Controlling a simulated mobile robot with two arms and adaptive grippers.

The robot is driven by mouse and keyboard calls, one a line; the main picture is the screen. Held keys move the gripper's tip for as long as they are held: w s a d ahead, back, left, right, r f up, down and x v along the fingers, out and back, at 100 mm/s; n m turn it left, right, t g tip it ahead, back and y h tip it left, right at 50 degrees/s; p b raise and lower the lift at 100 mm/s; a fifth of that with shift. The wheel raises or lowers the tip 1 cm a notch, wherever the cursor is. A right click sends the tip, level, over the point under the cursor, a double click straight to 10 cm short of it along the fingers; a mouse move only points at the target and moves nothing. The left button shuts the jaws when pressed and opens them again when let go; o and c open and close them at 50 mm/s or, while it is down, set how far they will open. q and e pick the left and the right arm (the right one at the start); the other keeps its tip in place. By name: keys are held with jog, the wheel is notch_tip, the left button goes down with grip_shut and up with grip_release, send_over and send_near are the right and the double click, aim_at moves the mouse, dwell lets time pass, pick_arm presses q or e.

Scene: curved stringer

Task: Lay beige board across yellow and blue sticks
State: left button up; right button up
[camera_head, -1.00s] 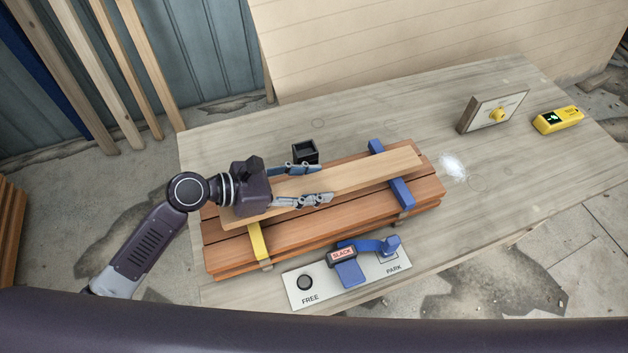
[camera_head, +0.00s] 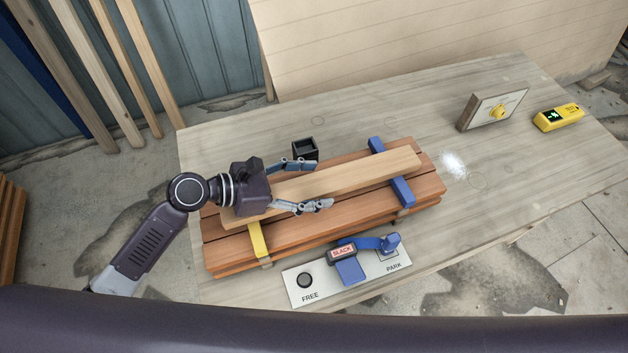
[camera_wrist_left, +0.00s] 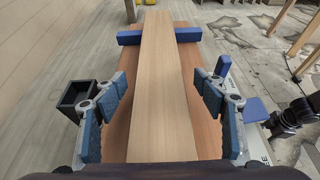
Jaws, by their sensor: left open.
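The beige board (camera_head: 345,174) lies lengthwise over the reddish-brown plank stack (camera_head: 330,222). Its right part crosses the blue stick (camera_head: 402,191), which shows on both sides of it. Its left part passes over the yellow stick (camera_head: 258,240), of which only the near end shows. My left gripper (camera_head: 322,185) is open above the board, its fingers on either side of it. In the left wrist view the board (camera_wrist_left: 160,85) runs between the spread fingers (camera_wrist_left: 160,110) and crosses the blue stick (camera_wrist_left: 188,35).
A black open box (camera_head: 305,149) stands behind the stack. A FREE/PARK plate (camera_head: 326,284) with a blue strap and a SLACK tag lies in front. The right tabletop is mostly clear.

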pick_arm(q)
jog(key=v, duration=1)
jog(key=shift+a, duration=0.25)
jog(key=shift+s+a+r, duration=0.3)
jog(key=shift+a+r, duration=0.15)
jog(key=shift+a, duration=0.1)
